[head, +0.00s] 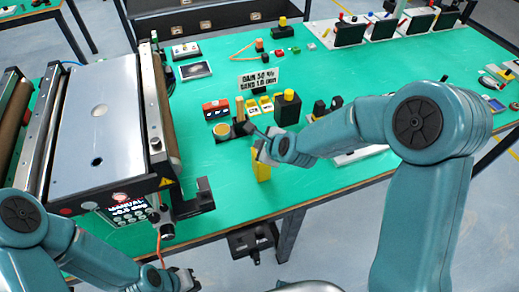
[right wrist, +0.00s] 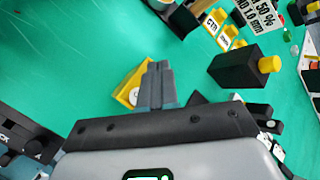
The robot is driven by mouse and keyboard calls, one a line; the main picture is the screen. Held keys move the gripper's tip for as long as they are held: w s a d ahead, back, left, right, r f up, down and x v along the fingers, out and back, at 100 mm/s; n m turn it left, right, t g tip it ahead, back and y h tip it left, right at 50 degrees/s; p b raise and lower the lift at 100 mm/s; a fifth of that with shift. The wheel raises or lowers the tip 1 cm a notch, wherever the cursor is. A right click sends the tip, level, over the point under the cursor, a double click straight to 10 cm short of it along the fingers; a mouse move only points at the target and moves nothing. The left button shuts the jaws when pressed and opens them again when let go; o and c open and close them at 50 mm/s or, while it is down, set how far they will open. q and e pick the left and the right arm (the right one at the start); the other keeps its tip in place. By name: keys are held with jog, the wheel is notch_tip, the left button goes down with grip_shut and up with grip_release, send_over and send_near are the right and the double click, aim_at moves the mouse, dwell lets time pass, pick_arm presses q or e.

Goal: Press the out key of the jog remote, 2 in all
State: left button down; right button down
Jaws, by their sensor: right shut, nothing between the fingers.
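A yellow box (head: 263,169), which I take for the jog remote, stands near the front edge of the green table in the head view. In the right wrist view part of the yellow box (right wrist: 127,92) shows beside my fingers, with a pale round mark on it. My right gripper (head: 264,148) is shut and empty, right at the top of the box. Its fingertips (right wrist: 159,66) cover part of the box in the wrist view. I cannot tell whether they touch it, and no out key can be read. My left gripper (head: 187,279) is low at the left, its jaws unclear.
A roller machine (head: 101,105) fills the left side, with a panel (head: 128,211) reading MANUAL. Behind my right gripper stand a black block with a yellow knob (head: 287,108), small yellow labelled pieces (head: 252,107) and a sign (head: 259,80). A dark box (head: 252,239) hangs below the table edge.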

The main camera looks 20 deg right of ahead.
jog(key=shift+f+b, duration=0.4)
jog(key=shift+b, duration=0.1)
dwell(0.3)
jog(key=shift+r, duration=0.1)
jog(key=shift+r+p, duration=0.55)
jog(key=shift+r, duration=0.25)
notch_tip(320, 180, up, 5)
jog(key=p, duration=0.4)
dwell(0.4)
dwell(0.6)
